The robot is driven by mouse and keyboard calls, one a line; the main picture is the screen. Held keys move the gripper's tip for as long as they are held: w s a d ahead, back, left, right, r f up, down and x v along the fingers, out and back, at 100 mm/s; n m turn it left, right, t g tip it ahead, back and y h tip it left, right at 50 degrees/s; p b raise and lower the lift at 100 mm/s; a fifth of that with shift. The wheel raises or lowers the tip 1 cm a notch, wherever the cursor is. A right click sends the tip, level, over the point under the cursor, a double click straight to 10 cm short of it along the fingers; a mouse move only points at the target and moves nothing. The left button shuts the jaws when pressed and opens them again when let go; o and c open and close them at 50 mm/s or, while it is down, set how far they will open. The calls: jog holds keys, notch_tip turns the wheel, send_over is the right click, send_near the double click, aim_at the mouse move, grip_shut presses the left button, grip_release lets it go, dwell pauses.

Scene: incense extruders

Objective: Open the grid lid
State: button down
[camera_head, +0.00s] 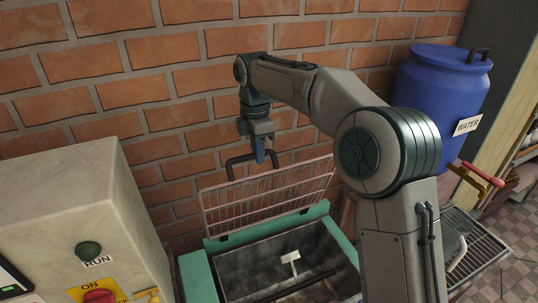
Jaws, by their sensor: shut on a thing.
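The pink wire grid lid (290,190) is in the middle of the head view. It stands steeply raised at the back of a green-rimmed metal trough (197,277), close to the brick wall. A dark bar handle (236,161) shows at the lid's upper edge. My gripper (263,158) points down from above and is shut on this handle. The fingertips are small and partly merge with the handle. The trough's inside lies uncovered in front of the lid.
A white paddle (290,259) shows inside the trough. A beige machine cabinet (70,200) with a RUN button (88,249) stands at left. A blue water barrel (440,85), a red-handled tap (480,174) and a metal grate (475,255) are at right. The brick wall (120,90) closes off the back.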

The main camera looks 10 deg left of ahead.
jog(key=shift+w+a+f, duration=0.25)
jog(key=shift+w+a, duration=0.1)
jog(key=shift+w, duration=0.3)
